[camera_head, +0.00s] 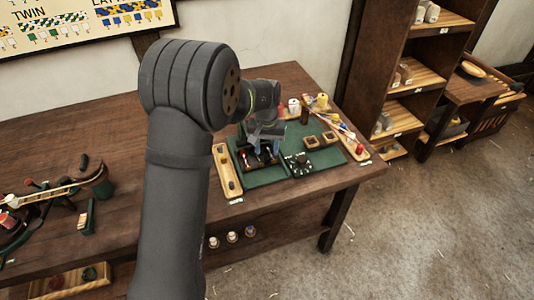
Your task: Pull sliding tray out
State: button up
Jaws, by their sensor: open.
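My gripper (263,152) points down over the dark green mat (268,176) on the wooden table, near a dark piece on the mat. The jaws are open, and nothing shows between them. I cannot tell for sure which thing is the sliding tray. A narrow pale wooden tray (221,158) with small items lies along the mat's left side. A longer wooden tray (361,154) with coloured items lies along its right side. Another wooden tray (70,284) sits low under the table at the lower left. My arm hides part of the table.
Several spools (232,237) stand on the shelf below. A green-and-wood device (95,183) stands at left. A shelf unit (415,78) stands at right, with free floor before it.

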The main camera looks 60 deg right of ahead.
jog(key=shift+f, duration=1.45)
jog(key=shift+c, duration=0.3)
grip_shut()
jog(key=s+a, duration=0.5)
jog(key=shift+s+a, duration=0.25)
jog(key=shift+s, duration=0.05)
jog(key=shift+o, duration=0.3)
grip_release()
notch_tip(320, 180, up, 18)
jog(key=shift+w+f, duration=0.15)
jog(key=shift+f, duration=0.1)
